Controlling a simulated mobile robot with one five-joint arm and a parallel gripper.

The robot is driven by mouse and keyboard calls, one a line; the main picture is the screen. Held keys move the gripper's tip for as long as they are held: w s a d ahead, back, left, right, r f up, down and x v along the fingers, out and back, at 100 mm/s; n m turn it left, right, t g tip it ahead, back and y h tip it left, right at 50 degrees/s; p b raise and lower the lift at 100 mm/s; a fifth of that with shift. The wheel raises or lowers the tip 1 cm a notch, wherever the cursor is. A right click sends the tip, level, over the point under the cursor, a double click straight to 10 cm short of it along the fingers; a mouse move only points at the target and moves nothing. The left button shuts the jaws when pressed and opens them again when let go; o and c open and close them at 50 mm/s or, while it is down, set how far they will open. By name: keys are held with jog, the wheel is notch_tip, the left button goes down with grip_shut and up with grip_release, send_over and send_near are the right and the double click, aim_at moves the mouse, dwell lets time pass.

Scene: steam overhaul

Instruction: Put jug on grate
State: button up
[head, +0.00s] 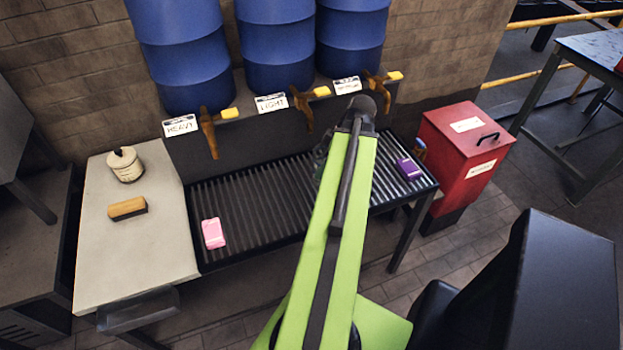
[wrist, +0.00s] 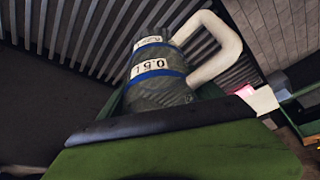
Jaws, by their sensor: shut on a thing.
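In the wrist view, the grey jug (wrist: 165,88) has a blue band, a white label reading about "0.5 L" and a large white handle (wrist: 218,45). My gripper (wrist: 160,112) is shut on it; a green jaw with a dark pad crosses in front and hides its lower part. The jug appears tilted in the picture. The grate (head: 260,200) is a dark, long slatted rack under the taps in the head view. Its bars (wrist: 75,30) show behind the jug in the wrist view. I cannot tell whether the jug touches the grate.
A pink block (head: 213,233) and a purple block (head: 408,169) lie on the grate's ends. Several taps, one of them the left tap (head: 209,130), hang above its back.

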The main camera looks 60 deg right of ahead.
jog(key=w+f+b, duration=0.1)
jog(key=f+b, duration=0.1)
jog(key=w+f+b, duration=0.2)
jog(key=f, duration=0.1)
jog(key=w+f+b, duration=0.2)
jog(key=shift+w+d+f, duration=0.1)
jog(key=shift+d+f, duration=0.1)
jog(key=shift+f, duration=0.1)
jog(key=shift+r, duration=0.25)
jog(key=shift+f, duration=0.2)
jog(key=o, duration=1.6)
jog(key=shift+c, duration=0.2)
jog(key=shift+r, duration=0.1)
